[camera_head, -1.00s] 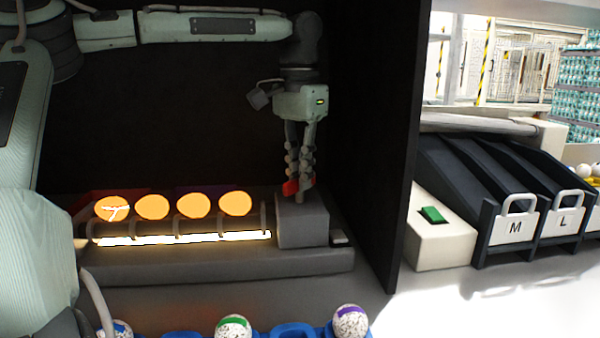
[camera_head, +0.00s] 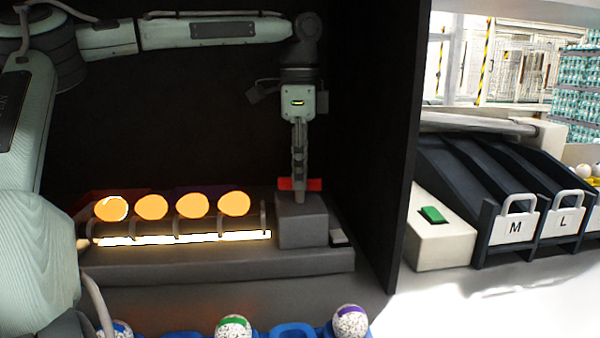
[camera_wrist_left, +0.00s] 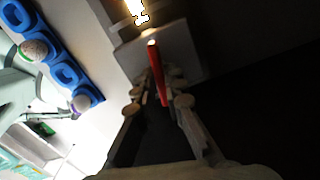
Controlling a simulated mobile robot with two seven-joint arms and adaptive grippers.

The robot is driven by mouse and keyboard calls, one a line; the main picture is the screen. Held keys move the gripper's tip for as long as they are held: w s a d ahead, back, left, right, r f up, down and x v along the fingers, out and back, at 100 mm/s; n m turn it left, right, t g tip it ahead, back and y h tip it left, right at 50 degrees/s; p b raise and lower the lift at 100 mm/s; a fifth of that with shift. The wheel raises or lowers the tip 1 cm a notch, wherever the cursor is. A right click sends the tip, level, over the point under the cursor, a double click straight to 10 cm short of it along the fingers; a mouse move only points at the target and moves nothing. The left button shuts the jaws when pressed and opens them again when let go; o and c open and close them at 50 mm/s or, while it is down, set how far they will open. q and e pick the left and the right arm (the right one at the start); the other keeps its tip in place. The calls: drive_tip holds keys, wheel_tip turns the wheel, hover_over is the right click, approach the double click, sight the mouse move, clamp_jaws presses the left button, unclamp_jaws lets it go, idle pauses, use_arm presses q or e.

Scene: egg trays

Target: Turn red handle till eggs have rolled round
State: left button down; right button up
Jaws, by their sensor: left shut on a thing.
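The red handle (camera_head: 314,184) sits on top of the grey block at the right end of the roller stand (camera_head: 215,265). In the left wrist view the red handle (camera_wrist_left: 156,72) runs between the fingers. My left gripper (camera_head: 299,183) points down from above and is shut on the handle; its fingers hide the handle's middle. Several eggs glow orange in a row on the lit rollers, from the leftmost egg (camera_head: 111,208) to the rightmost egg (camera_head: 234,204). No crack line shows on the leftmost egg now. My right gripper is not in view.
A dark booth wall (camera_head: 375,150) stands right of the stand. Beyond it are a green switch (camera_head: 433,214) and black chutes marked M and L (camera_head: 515,229). A blue tray (camera_head: 292,331) with speckled, colour-banded eggs lies in front.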

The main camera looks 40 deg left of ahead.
use_arm(q)
drive_tip(key=shift+m, duration=1.1)
drive_tip(key=c, duration=1.6)
unclamp_jaws()
wheel_tip(320, 180, up, 12)
